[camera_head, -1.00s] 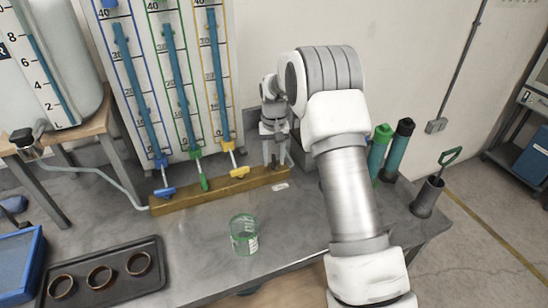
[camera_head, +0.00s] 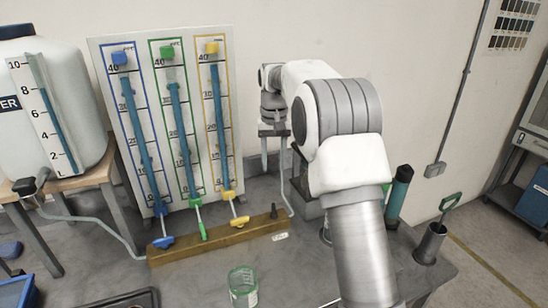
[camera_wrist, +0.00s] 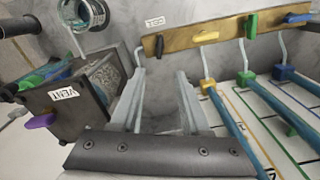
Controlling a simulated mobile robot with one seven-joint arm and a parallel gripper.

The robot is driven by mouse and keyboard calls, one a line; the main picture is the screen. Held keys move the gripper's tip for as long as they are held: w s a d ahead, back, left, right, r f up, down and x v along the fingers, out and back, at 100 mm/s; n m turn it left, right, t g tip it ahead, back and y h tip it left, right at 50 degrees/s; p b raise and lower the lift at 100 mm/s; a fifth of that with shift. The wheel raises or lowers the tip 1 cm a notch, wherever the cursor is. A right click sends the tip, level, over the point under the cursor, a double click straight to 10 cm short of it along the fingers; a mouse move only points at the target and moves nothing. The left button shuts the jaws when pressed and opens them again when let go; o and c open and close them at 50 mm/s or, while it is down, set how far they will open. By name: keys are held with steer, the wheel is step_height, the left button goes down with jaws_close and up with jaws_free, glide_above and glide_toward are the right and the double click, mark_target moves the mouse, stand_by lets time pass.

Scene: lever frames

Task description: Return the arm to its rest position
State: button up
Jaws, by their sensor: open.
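My gripper (camera_head: 273,152) is raised above the right end of the wooden bar, with its fingers pointing down, apart and empty. In the wrist view my gripper (camera_wrist: 160,85) shows two parted grey fingers with bare bench between them. The wooden bar (camera_head: 215,236) carries a blue lever (camera_head: 163,242), a green lever (camera_head: 202,230), a yellow lever (camera_head: 240,221) and a dark lever (camera_head: 274,211). The dark lever also shows in the wrist view (camera_wrist: 160,45), clear of the fingers. My arm reaches forward over the bench's right side.
The gauge board (camera_head: 128,75) stands behind the bar, left of my gripper. A grey box labelled VENT (camera_wrist: 65,95) with a purple handle (camera_wrist: 41,121) is close beside the fingers. A glass beaker (camera_head: 243,287) stands in front. A teal bottle (camera_head: 399,192) and a cup (camera_head: 430,243) are at right.

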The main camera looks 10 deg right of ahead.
steer(key=shift+r, duration=0.4)
steer(key=s+r+t, duration=0.1)
steer(key=s+r, duration=0.5)
steer(key=s, duration=0.3)
steer(key=s+r+t, duration=0.2)
steer(key=s+r, duration=0.3)
steer(key=s, duration=0.4)
steer(key=s+f+n+t, duration=0.1)
steer(key=s+f, duration=0.4)
steer(key=s, duration=1.3)
steer(key=shift+s+t, duration=0.2)
steer(key=shift+t, duration=0.6)
